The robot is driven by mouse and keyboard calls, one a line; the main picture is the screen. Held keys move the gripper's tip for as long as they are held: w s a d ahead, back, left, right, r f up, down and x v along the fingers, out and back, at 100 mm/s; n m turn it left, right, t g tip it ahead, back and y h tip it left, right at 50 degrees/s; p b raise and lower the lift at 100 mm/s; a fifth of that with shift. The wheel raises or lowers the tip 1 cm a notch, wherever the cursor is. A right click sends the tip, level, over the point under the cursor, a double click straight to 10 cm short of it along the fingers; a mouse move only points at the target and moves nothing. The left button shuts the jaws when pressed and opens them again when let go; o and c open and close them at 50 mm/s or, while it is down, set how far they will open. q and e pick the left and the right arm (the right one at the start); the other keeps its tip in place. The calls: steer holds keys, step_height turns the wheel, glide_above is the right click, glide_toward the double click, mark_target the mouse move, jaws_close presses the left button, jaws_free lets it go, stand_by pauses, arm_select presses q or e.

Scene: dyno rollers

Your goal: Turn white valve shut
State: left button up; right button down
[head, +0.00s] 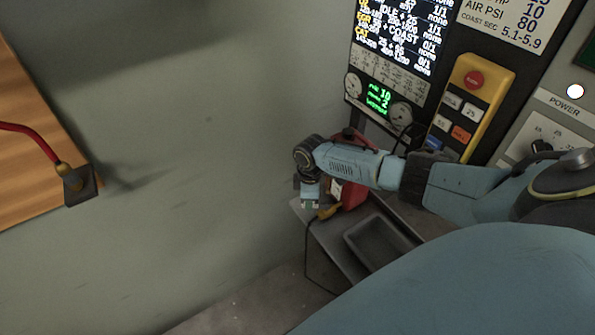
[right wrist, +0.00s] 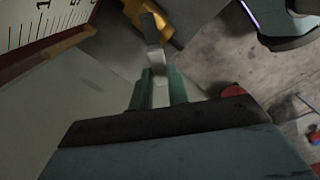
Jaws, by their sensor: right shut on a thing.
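My right gripper (head: 311,204) points down beside the red unit near the console shelf in the head view. In the right wrist view its two green fingers (right wrist: 160,78) are shut on a pale, flat lever, which I take for the white valve (right wrist: 152,32). The lever runs up from between the fingers to a yellow brass body (right wrist: 173,17). The brass piece also shows in the head view (head: 328,212), just right of the fingertips. The lever itself is too small to make out in the head view. My left gripper is not in view.
The red unit (head: 352,196) stands on a grey shelf (head: 345,250) with a recessed tray. A dark cable hangs from its front. A console with screens (head: 390,45) and a yellow button box (head: 462,105) stands behind. A wooden board (head: 30,150) with a red hose is at left.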

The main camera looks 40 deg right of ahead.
steer(key=shift+w+d+m, duration=0.3)
steer(key=shift+d+m, duration=0.05)
steer(key=shift+m, duration=0.65)
steer(key=shift+w+d+m+p, duration=0.25)
steer(key=shift+d+m+p, duration=0.1)
steer(key=shift+m, duration=0.55)
steer(key=shift+w+d+m, duration=0.25)
steer(key=shift+d+m, duration=0.1)
steer(key=shift+m, duration=0.55)
steer(key=shift+w+d+m, duration=0.1)
steer(key=shift+d+m, duration=0.4)
steer(key=shift+m, duration=0.5)
steer(key=shift+w+d+m, duration=0.1)
steer(key=shift+d+m, duration=0.35)
steer(key=shift+m, duration=0.55)
steer(key=c, duration=1.3)
jaws_free()
steer(key=shift+c, duration=0.2)
